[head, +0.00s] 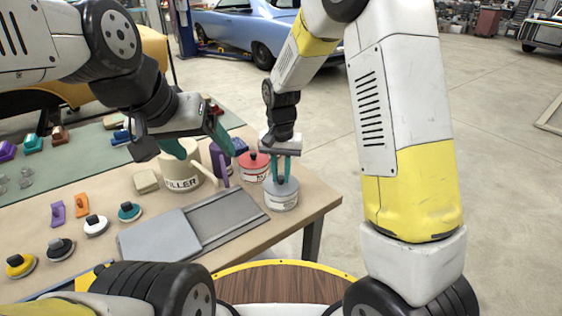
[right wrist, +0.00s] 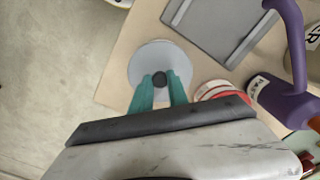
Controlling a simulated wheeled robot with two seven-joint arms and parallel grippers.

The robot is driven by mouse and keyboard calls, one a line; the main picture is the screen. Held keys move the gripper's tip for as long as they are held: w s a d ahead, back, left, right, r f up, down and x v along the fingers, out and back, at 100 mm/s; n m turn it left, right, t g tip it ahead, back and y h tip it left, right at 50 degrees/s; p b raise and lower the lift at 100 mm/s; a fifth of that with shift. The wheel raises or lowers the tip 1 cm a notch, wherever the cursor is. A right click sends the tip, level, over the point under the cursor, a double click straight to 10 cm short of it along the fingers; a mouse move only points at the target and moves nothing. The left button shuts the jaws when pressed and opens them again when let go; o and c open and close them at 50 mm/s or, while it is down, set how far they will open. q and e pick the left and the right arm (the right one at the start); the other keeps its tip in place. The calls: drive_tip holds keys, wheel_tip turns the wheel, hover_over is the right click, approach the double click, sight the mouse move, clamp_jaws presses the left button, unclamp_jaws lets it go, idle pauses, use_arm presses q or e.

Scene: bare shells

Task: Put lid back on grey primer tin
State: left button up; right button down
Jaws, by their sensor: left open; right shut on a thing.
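The grey primer tin (head: 281,203) stands near the table's right corner. Its grey lid (head: 273,187) lies level on or just over its rim; I cannot tell whether it is fully seated. The right wrist view shows the lid (right wrist: 146,60) from above as a disc, hiding most of the tin. My right gripper (head: 285,178) points down, its teal fingers shut on the lid's black knob (right wrist: 158,78).
A red-lidded tin (head: 254,172) stands close beside the grey tin, and a purple bottle (head: 222,160) is behind. A grey tray (head: 225,218) lies left of the grey tin. Several knobbed discs, including a teal one (head: 129,212), lie at the left. The table edge is close on the right.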

drive_tip(key=c, duration=0.7)
unclamp_jaws()
drive_tip(key=shift+r, duration=0.1)
drive_tip(key=shift+r, duration=3.45)
clamp_jaws()
